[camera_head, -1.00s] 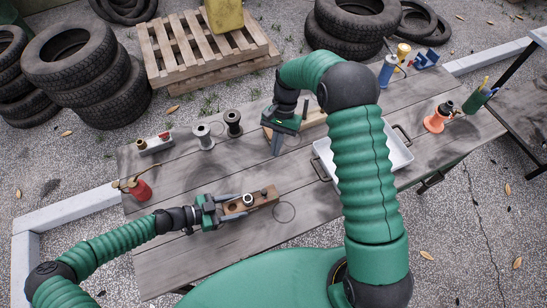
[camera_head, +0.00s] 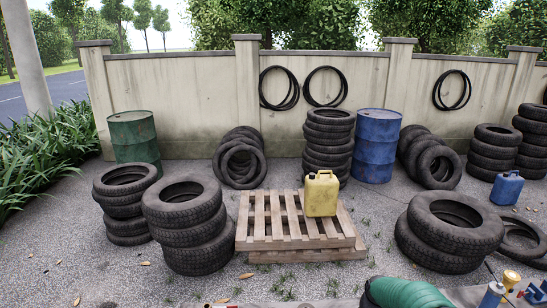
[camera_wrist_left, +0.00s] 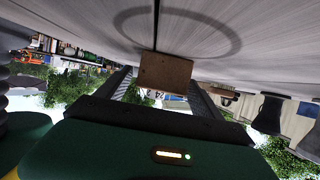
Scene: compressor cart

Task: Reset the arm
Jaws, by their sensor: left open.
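My left gripper (camera_wrist_left: 162,82) shows in the left wrist view with its two dark fingers apart. The end of a brown wooden block (camera_wrist_left: 166,72) shows between and beyond the fingers, against the grey plank tabletop (camera_wrist_left: 70,25), which fills the top of this upside-down picture. I cannot tell whether the fingers touch the block. In the head view only a green piece of my right arm shows at the bottom edge. My right gripper is out of view.
In the head view a wooden pallet (camera_head: 270,225) bears a yellow canister (camera_head: 321,194). Tyre stacks (camera_head: 186,225), a green drum (camera_head: 134,137) and a blue drum (camera_head: 376,145) stand before a wall (camera_head: 190,90). Dark spools (camera_wrist_left: 269,113) show at right in the wrist view.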

